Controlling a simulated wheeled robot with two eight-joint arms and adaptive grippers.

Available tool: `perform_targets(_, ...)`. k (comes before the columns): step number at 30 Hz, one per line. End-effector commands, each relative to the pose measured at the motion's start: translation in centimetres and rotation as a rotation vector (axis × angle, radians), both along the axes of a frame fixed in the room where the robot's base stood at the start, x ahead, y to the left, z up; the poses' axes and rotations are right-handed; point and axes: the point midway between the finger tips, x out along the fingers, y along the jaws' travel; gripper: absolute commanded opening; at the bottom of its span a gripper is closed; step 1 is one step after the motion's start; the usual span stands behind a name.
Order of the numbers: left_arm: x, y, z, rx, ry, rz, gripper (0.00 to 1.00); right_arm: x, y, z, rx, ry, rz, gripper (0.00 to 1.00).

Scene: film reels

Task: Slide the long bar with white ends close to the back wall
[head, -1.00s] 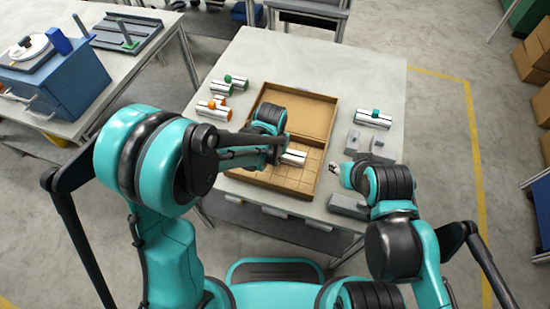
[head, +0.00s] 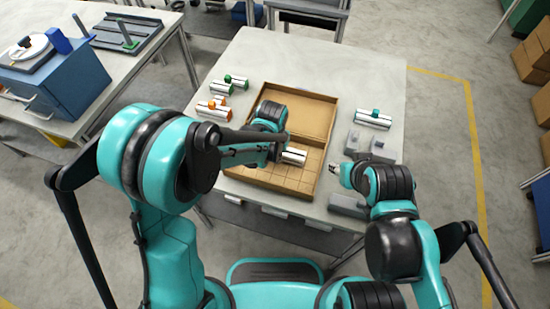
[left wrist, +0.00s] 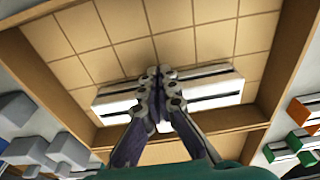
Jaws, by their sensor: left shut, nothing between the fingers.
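The long bar (head: 293,157) has white ends and a dark stripe along it. It lies in the gridded front part of a cardboard box (head: 262,182), near the wall that closes that part at the back. In the left wrist view the bar (left wrist: 220,88) runs across, slightly slanted, close to that back wall (left wrist: 235,120). My left gripper (left wrist: 160,75) is shut and empty, its fingertips at the bar's front side and its fingers hiding the bar's middle. I cannot tell whether they touch it. My right gripper (head: 340,174) is off the box's right side; its jaws are too small to read.
The front grid cells (left wrist: 215,38) look empty.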

Motion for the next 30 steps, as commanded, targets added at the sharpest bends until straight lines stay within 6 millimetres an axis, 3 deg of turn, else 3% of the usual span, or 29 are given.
perform_targets(30,3.9,-1.3,0.0,0.0,-0.001,0.0,0.0,0.0,0.0,-0.3,0.0,0.0,0.0,0.4)
